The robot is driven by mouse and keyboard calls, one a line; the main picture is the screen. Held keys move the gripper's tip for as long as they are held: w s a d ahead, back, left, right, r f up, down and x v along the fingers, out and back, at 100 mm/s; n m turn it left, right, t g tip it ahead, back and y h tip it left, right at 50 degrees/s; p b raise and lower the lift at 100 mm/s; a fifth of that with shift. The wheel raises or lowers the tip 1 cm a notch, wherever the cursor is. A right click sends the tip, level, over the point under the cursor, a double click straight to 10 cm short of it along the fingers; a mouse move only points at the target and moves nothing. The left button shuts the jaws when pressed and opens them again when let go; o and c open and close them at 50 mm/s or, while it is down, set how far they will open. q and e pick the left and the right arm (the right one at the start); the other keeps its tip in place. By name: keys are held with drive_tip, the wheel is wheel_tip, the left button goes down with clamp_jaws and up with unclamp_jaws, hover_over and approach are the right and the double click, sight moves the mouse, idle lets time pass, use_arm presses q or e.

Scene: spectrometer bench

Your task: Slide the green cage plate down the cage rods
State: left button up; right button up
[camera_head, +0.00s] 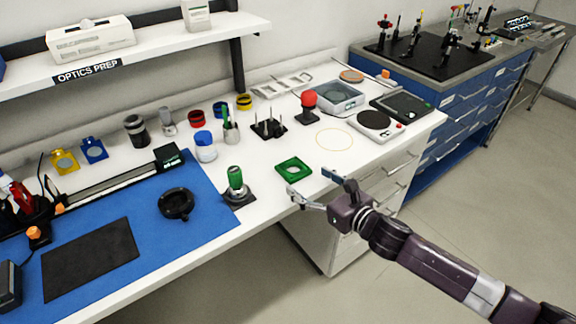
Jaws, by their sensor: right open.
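The green cage plate (293,169), a flat square with a round hole, lies on the white bench near its front edge. The cage rods (268,127) look like the thin upright rods on a black base, farther back and a little left of the plate. My right gripper (309,184) is open and empty, its fingers spread just in front of the green plate and apart from it. My left gripper is not in view.
A green-topped item (236,182) on a dark base stands left of the plate. A red-topped item (308,106) stands right of the rods. A blue mat (140,250) covers the left bench. The yellow-outlined circle (334,139) is empty.

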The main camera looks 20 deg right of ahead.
sight(303, 182)
drive_tip(key=shift+w+a, duration=0.15)
drive_tip(key=shift+w, duration=0.3)
drive_tip(key=shift+w+a, duration=0.1)
drive_tip(key=shift+w, duration=0.15)
drive_tip(key=shift+w+a+f+p, duration=0.15)
drive_tip(key=shift+w+p, duration=0.45)
drive_tip(key=shift+w, duration=0.55)
drive_tip(key=shift+x, duration=1.1)
drive_tip(key=shift+w+a+f+p, duration=0.1)
drive_tip(key=shift+w+f+p, duration=0.1)
drive_tip(key=shift+w+p, duration=0.25)
drive_tip(key=shift+w, duration=0.1)
drive_tip(key=shift+c, duration=0.4)
drive_tip(key=c, duration=0.8)
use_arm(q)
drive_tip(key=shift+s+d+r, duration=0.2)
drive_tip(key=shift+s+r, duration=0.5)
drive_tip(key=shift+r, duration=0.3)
use_arm(e)
drive_tip(key=c, duration=0.6)
drive_tip(key=shift+o, duration=0.2)
